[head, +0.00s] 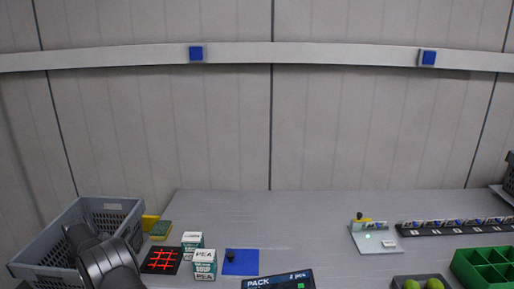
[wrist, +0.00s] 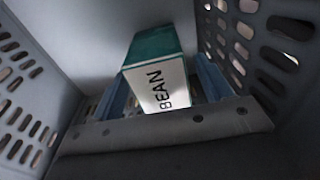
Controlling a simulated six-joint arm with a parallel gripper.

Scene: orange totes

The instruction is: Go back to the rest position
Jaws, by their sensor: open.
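My arm (head: 100,252) reaches down into the grey slotted crate (head: 125,206) at the left of the table in the head view. My gripper (wrist: 163,78) is inside the crate, and its fingers are hidden in the head view. In the wrist view its two blue-grey fingers are open, one on each side of a green and white box marked BEAN (wrist: 160,88). I cannot tell whether either finger touches the box. The crate's slotted walls (wrist: 285,58) rise on both sides of the gripper.
Two PEA soup boxes (head: 205,271) stand right of the crate, near a black panel with red lines (head: 162,260) and a blue mat (head: 243,264). A PACK display (head: 280,282) is at the front. A green divided bin (head: 484,268) is at right. The middle back of the table is clear.

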